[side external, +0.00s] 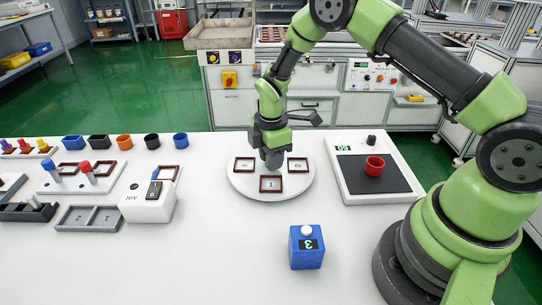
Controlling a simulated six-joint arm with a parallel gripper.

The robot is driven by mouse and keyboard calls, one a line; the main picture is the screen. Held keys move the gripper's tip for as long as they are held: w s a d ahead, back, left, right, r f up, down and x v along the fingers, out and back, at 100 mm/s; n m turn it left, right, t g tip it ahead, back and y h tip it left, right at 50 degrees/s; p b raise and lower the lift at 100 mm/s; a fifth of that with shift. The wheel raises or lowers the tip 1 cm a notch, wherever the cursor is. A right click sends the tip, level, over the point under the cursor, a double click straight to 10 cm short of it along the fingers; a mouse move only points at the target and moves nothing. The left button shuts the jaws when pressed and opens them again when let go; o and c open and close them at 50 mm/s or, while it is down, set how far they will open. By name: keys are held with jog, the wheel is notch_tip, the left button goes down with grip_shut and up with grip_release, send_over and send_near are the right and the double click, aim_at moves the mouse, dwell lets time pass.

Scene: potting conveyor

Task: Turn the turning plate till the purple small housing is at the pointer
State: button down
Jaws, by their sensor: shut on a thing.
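The turning plate (241,184) is a round white disc on the table. Several brown-framed square places (270,184) with small labels sit on it. My gripper (272,163) points down at the middle of the plate, shut on a part there that its own fingers hide. I see no purple housing on the plate; the area under my gripper is hidden. I cannot make out a pointer at the plate's rim.
A white device with a dark pad (365,183) bears a red cup (374,166) at right. A blue box (306,248) showing 3 stands in front. A white switch box (148,203), grey trays (88,219) and several coloured cups (124,141) are at left.

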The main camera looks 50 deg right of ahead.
jog(key=shift+r+n, duration=0.1)
jog(key=shift+n, duration=0.2)
dwell(0.4)
jog(key=c, duration=1.2)
grip_release()
jog(key=shift+o, duration=0.2)
notch_tip(320, 180, up, 10)
jog(key=shift+f, duration=0.1)
